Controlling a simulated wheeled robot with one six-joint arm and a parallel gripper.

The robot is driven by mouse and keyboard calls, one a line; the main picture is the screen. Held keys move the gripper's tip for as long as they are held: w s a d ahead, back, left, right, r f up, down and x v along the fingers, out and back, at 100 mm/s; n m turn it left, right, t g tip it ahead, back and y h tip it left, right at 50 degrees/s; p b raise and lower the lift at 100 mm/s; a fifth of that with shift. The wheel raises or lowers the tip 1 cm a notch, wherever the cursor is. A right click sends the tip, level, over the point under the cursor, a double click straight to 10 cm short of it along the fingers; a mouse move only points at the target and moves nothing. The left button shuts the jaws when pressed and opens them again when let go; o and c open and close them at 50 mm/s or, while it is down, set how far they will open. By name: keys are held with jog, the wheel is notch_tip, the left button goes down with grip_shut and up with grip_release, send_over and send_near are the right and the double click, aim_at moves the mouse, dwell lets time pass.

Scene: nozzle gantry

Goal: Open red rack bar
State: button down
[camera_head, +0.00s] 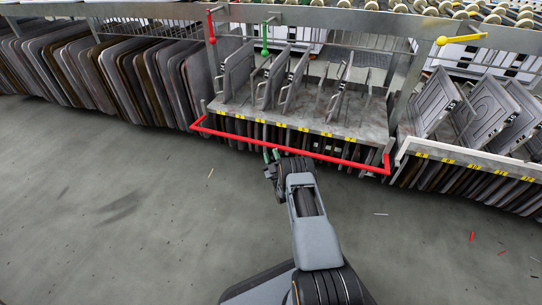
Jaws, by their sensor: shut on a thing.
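The red rack bar (335,160) runs across the lower front of the middle rack (340,131), with short red ends bent back toward the rack's two sides. My gripper (272,156) reaches up from the bottom of the view and meets the bar left of its middle. It is shut on the bar; the fingertips are small and partly hidden by my wrist.
Grey panels (239,68) stand upright in the middle rack. A white bar (470,158) fronts the right rack. Many panels (180,82) stand in a row at left. Red (211,40), green (265,38) and yellow (460,39) handles hang above. The floor (110,190) in front is mostly clear.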

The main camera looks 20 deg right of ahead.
jog(key=shift+d, duration=0.15)
jog(key=c, duration=0.9)
grip_release()
jog(key=shift+o, duration=0.7)
jog(key=p+v, duration=1)
jog(key=v, duration=0.4)
